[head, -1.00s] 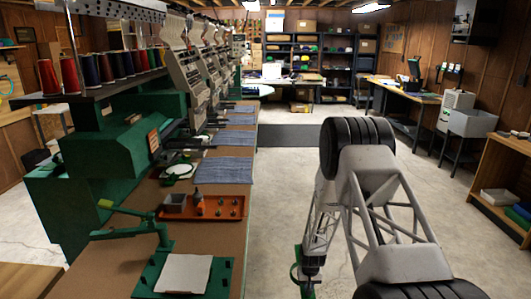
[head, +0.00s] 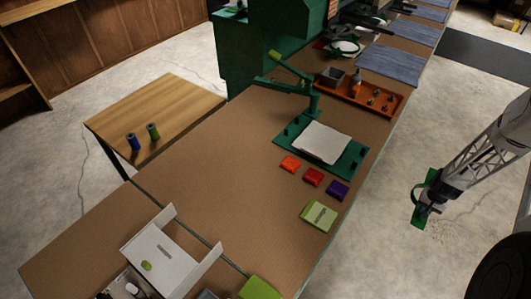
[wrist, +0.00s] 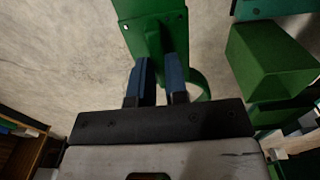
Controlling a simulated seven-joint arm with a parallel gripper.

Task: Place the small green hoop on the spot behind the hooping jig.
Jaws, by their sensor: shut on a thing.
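My gripper (head: 430,207) hangs over the floor, to the right of the long brown bench. It is shut on the small green hoop (head: 418,212). In the wrist view my blue fingertips (wrist: 160,82) pinch the hoop's flat green bracket (wrist: 153,28), and part of its curved ring (wrist: 201,85) shows beside the right finger. The hooping jig (head: 349,157) stands on the bench, left of my gripper. It has a green base, a post with a lever arm, and white cloth on top. I cannot make out a marked spot behind it.
An orange tray (head: 388,113) with small parts lies just behind the jig. Orange, red, purple and light-green packets (head: 319,215) lie in front of it. Embroidery machines stand further back. A wooden side table (head: 180,100) holds two spools. Open floor lies right of the bench.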

